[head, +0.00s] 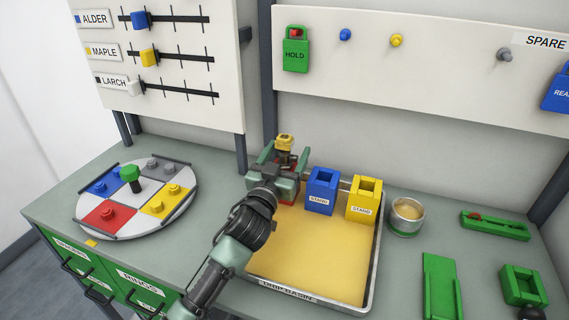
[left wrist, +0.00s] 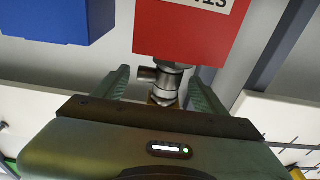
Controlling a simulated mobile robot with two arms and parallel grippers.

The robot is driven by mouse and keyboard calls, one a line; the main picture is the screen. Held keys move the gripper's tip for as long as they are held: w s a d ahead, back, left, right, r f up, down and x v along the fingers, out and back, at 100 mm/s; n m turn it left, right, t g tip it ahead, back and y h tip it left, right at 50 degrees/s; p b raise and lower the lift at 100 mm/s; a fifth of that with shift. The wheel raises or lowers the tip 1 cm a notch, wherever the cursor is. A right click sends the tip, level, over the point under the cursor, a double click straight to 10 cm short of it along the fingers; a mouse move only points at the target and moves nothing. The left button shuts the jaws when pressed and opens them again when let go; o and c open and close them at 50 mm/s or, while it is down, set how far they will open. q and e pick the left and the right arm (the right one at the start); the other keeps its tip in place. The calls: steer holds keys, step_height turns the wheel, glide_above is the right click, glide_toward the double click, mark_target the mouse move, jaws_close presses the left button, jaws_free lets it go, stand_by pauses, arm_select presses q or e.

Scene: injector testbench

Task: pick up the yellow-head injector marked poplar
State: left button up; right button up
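A yellow-head injector (head: 284,142) stands upright at the back left of the drip basin, above a red stand that is mostly hidden by my left gripper (head: 277,172). No poplar marking is readable. In the left wrist view, which is upside down, the injector's metal body (left wrist: 167,84) shows between the two fingers of my left gripper (left wrist: 160,88), below the red stand (left wrist: 185,30). The fingers are apart, with a visible gap on each side of the metal body. My right gripper is not in view.
A blue stand (head: 321,191) and a yellow stand (head: 363,200) stand just right of the gripper in the basin (head: 312,250). A cup (head: 406,216) and green fixtures (head: 441,287) are further right. A divided round tray (head: 190,185) lies left.

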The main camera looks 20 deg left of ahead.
arm_select(q)
jaws_close()
steer(key=shift+r, duration=0.1)
step_height(320, 180, up, 20)
steer(key=p, duration=0.1)
stand_by(0.5)
stand_by(0.5)
